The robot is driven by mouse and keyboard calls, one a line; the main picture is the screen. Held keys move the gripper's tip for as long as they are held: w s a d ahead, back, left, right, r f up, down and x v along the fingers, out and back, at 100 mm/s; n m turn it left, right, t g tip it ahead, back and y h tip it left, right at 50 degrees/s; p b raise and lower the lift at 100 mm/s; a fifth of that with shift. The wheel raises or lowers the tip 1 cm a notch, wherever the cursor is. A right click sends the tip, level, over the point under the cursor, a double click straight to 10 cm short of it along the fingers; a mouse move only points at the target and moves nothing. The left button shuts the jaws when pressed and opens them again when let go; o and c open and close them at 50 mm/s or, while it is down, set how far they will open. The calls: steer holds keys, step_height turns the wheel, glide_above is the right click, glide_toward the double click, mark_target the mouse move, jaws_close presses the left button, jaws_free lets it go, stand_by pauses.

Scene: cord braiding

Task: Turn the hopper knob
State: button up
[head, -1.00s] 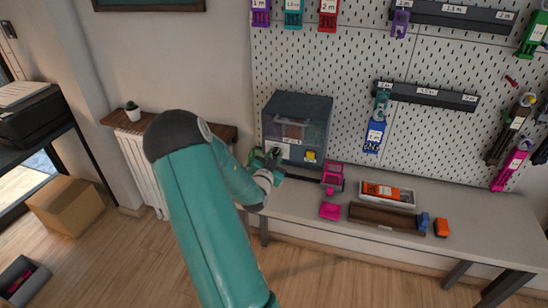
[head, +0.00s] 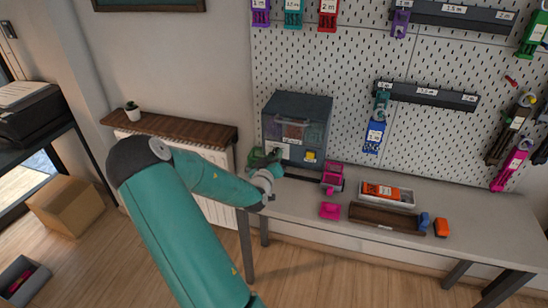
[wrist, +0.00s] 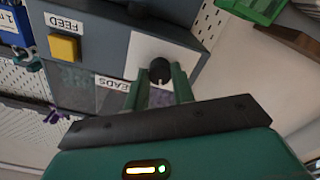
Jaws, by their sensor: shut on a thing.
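The hopper (head: 297,125) is a dark grey box with a clear front window, standing on the bench against the pegboard. Its black knob (wrist: 160,70) sits on a light panel in the wrist view. My gripper (wrist: 161,78) has its two green fingers on either side of the knob and is shut on it. A yellow button (wrist: 65,47) labelled FEED is left of the knob in the wrist view; it also shows in the head view (head: 310,156). In the head view my gripper (head: 272,165) is at the hopper's lower left, and the knob cannot be made out there.
A pink device (head: 333,177) and a pink block (head: 330,211) are right of my gripper on the bench. A white tray (head: 411,203) and a brown trough (head: 365,216) lie further right. A green bin (wrist: 255,8) is close in the wrist view.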

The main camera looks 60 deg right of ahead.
steer(key=n, duration=0.7)
steer(key=shift+f+n, duration=0.1)
steer(key=shift+n, duration=0.3)
steer(key=shift+s, duration=0.1)
steer(key=o, duration=1)
steer(key=shift+a, duration=0.1)
steer(key=s+a, duration=0.2)
steer(key=a, duration=1.1)
steer(key=shift+a, duration=0.25)
